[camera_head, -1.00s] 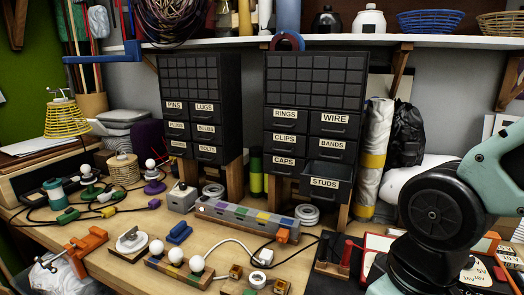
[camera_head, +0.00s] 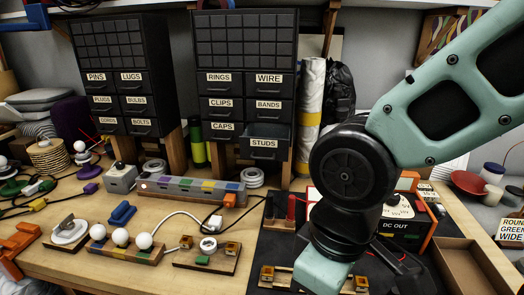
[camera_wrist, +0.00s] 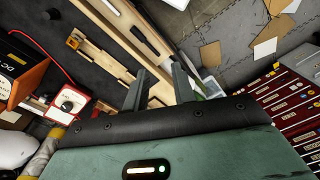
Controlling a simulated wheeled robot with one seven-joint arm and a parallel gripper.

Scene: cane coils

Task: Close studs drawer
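The studs drawer (camera_head: 264,146) is at the bottom right of the right-hand black cabinet (camera_head: 245,50). It is pulled out, and its open top shows above the STUDS label. The other labelled drawers look flush. My gripper (camera_wrist: 158,68) shows in the wrist view with its two fingers apart and nothing between them. The drawer cannot be made out in the wrist view.
A power supply box (camera_head: 398,222) and a red-handled tool (camera_head: 290,207) are on the bench right of and below the drawer. A long coloured strip (camera_head: 190,190) lies in front of the cabinets. A rolled white tube (camera_head: 311,100) stands beside the right cabinet.

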